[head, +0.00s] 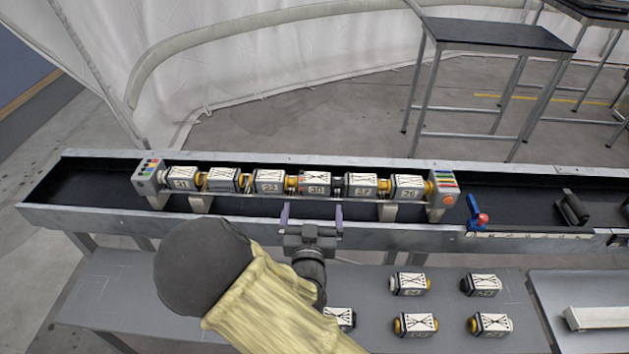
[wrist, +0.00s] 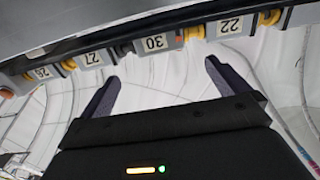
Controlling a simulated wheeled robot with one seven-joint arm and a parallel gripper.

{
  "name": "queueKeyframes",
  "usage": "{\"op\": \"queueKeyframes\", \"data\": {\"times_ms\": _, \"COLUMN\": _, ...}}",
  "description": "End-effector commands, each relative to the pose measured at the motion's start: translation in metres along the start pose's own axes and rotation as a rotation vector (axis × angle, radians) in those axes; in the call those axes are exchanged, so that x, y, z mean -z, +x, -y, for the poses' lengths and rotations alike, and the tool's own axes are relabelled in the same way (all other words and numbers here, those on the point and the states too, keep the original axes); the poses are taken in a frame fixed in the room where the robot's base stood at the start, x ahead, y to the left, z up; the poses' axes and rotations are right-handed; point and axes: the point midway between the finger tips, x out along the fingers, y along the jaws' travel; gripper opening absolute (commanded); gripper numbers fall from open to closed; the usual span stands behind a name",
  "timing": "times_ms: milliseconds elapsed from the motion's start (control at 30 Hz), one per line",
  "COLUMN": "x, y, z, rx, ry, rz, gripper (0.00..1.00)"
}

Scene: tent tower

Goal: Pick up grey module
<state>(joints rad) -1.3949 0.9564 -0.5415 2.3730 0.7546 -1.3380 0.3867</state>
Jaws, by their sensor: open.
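A row of several grey modules with white number labels stands on a rail in the black trough in the head view. The module labelled 30 (head: 316,183) is near the middle of the row, with module 27 (head: 361,186) to its right. In the wrist view, module 30 (wrist: 154,42) lies beyond the fingertips and module 27 (wrist: 94,58) is to its left. Which one the task means, I cannot tell. My gripper (head: 312,216) is open and empty in front of the row, apart from it. Its two dark fingers also show in the wrist view (wrist: 162,74).
Several more modules, including one (head: 411,284), stand on the lower grey table (head: 240,318). The trough's front wall (head: 390,236) runs below the row. Coloured end blocks (head: 444,190) close the row. A blue clamp with a red knob (head: 479,216) is to the right.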

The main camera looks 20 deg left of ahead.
Motion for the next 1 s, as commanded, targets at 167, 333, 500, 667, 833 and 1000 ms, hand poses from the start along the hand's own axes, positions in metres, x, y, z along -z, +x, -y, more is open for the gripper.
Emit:
{"op": "queueKeyframes", "data": {"times_ms": 167, "x": 0.002, "y": 0.031, "z": 0.0, "rx": 0.0, "ry": 0.0, "rz": -0.002, "gripper": 1.0}}
{"op": "queueKeyframes", "data": {"times_ms": 333, "x": 0.0, "y": 0.043, "z": 0.0, "rx": 0.0, "ry": -0.001, "rz": 0.0, "gripper": 1.0}}
{"op": "queueKeyframes", "data": {"times_ms": 500, "x": 0.0, "y": 0.043, "z": 0.0, "rx": 0.0, "ry": 0.0, "rz": 0.0, "gripper": 1.0}}
{"op": "queueKeyframes", "data": {"times_ms": 667, "x": 0.001, "y": 0.046, "z": 0.0, "rx": 0.0, "ry": 0.0, "rz": 0.0, "gripper": 1.0}}
{"op": "queueKeyframes", "data": {"times_ms": 833, "x": 0.006, "y": 0.065, "z": 0.001, "rx": 0.0, "ry": -0.001, "rz": -0.002, "gripper": 1.0}}
{"op": "queueKeyframes", "data": {"times_ms": 1000, "x": 0.006, "y": 0.089, "z": 0.001, "rx": 0.0, "ry": 0.0, "rz": -0.001, "gripper": 1.0}}
